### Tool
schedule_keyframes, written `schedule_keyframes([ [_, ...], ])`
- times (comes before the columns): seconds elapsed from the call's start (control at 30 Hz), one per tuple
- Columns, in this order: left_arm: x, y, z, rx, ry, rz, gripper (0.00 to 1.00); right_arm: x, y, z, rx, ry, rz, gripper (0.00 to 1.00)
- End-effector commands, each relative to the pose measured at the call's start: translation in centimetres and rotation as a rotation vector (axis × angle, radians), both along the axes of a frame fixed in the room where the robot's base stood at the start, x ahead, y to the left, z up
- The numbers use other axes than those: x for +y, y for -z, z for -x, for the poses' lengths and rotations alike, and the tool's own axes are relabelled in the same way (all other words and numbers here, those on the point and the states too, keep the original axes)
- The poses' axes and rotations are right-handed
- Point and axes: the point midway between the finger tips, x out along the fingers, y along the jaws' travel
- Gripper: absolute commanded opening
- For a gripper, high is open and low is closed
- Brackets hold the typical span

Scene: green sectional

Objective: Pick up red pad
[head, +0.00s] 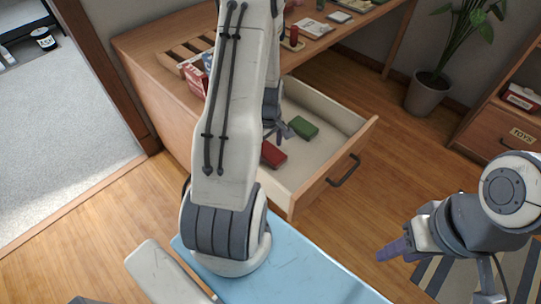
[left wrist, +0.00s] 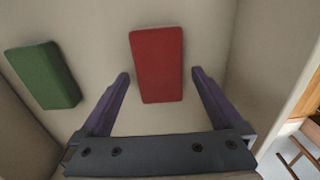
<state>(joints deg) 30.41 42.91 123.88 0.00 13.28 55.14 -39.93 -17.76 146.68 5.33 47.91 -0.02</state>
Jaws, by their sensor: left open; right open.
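The red pad (head: 272,155) lies flat on the bottom of an open drawer (head: 330,160). In the left wrist view the red pad (left wrist: 157,64) is a rounded rectangle, with its near end between the fingertips of my left gripper (left wrist: 160,75). The fingers are apart, with a gap on each side of the pad. In the head view my left gripper (head: 280,134) is inside the drawer, partly hidden behind my left arm. My right gripper (head: 395,250) is open and empty above the floor at the right.
A green pad (head: 302,127) lies in the same drawer; it also shows in the left wrist view (left wrist: 43,75). Drawer walls stand close around. The desk top (head: 150,50) holds several small items. A potted plant (head: 427,93) stands right of the drawer.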

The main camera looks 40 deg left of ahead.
Motion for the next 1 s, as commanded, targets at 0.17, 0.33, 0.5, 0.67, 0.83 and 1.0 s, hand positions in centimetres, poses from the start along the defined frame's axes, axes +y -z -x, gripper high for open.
schedule_keyframes([
  [0.17, 0.0, 1.0, 0.0, -0.001, 0.001, -0.001, 1.0, 0.0, 0.2, 0.0, 0.0, 0.0, 0.0, 0.45],
  [0.33, 0.0, 0.9, 0.0, -0.002, 0.001, -0.001, 1.0, 0.0, 0.2, 0.0, 0.0, 0.0, 0.0, 0.45],
  [0.5, 0.0, 0.9, 0.0, -0.001, 0.001, -0.001, 0.35, 0.0, 0.2, 0.0, 0.0, 0.0, 0.0, 0.45],
  [0.67, 0.0, 0.9, 0.0, -0.001, 0.001, -0.001, 0.21, 0.0, 0.2, 0.0, 0.0, 0.0, 0.0, 0.45],
  [0.83, 0.0, 0.5, -0.1, -0.002, 0.001, -0.002, 0.21, 0.0, 0.1, 0.0, 0.0, 0.0, 0.0, 0.45],
  [1.0, 0.1, -2.2, -0.1, -0.005, 0.001, -0.004, 0.21, 0.0, -0.6, 0.0, 0.0, 0.0, 0.0, 0.45],
])
